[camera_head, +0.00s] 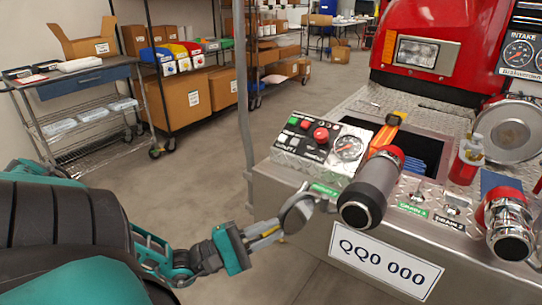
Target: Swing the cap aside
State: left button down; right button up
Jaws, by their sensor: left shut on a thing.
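The cap (297,211), a grey round disc, stands out from the bumper's front face, left of a dark cylindrical fitting with a red collar (368,190). It is seen nearly edge-on and looks tilted. My left gripper (278,231) reaches in from the lower left and is shut on the cap's lower left edge. The small link between the cap and the bumper is hard to make out. My right gripper is out of view.
A control panel (322,145) with buttons and a gauge sits on the bumper (300,232) above the cap. Right stand a metal fitting (509,228) and a large round disc (506,132). A cart (82,118) and shelves stand back left; the floor (190,185) between is clear.

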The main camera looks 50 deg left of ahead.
pick_arm(q)
jog(key=shift+w+a, duration=0.1)
jog(key=shift+a, duration=0.15)
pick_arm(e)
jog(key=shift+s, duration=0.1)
pick_arm(q)
jog(key=c, duration=1.3)
grip_release()
jog(key=shift+w+f, duration=0.15)
jog(key=shift+o, duration=1)
jog(key=shift+d, duration=0.1)
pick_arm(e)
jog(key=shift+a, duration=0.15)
pick_arm(q)
jog(key=shift+s, duration=0.2)
jog(key=p+v, duration=0.1)
jog(key=v, duration=1.1)
jog(key=shift+s+a, duration=0.2)
jog(key=shift+s, duration=0.1)
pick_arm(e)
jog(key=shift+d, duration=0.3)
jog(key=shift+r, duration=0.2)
